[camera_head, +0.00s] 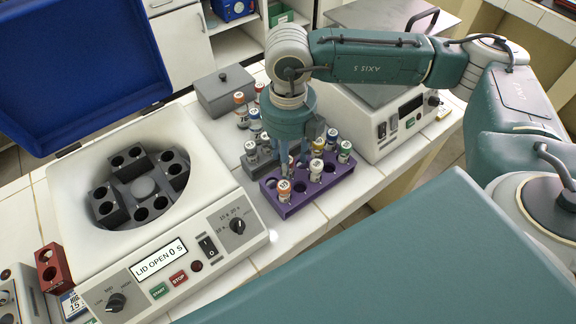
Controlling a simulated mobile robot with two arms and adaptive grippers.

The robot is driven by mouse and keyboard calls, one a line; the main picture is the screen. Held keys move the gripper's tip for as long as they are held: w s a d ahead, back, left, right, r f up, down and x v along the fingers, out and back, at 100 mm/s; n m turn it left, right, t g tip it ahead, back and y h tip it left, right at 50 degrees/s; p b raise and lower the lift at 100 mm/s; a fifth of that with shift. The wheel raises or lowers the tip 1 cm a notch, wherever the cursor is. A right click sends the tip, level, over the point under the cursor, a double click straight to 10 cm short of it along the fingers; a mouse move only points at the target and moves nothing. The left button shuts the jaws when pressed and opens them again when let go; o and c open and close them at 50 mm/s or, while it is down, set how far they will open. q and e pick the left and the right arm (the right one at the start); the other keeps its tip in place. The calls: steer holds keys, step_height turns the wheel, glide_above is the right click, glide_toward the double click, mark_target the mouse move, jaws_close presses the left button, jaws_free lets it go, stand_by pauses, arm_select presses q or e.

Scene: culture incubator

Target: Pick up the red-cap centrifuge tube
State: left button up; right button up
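A tube with an orange-red cap (284,188) stands upright in the front left part of the purple rack (318,194). Two more tubes with orange-red caps stand farther back, one at the left (240,99) and one beside it (259,88). I cannot tell which of these is the red-cap tube. My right gripper (294,164) points down over the left part of the purple rack, just behind the front orange-red cap. Its fingertips are small and partly mixed with the tubes, so its opening and any grip are unclear. My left gripper is out of view.
An open centrifuge (218,207) with a blue lid (75,65) stands at left. Yellow-, green- and blue-capped tubes crowd the rack; a grey rack (252,168) adjoins it. A grey box (224,88) and a white device (372,128) stand behind. The counter right of the purple rack is clear.

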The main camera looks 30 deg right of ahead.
steer(key=shift+f, duration=0.45)
steer(key=shift+c, duration=0.6)
jaws_close()
steer(key=shift+r, duration=0.15)
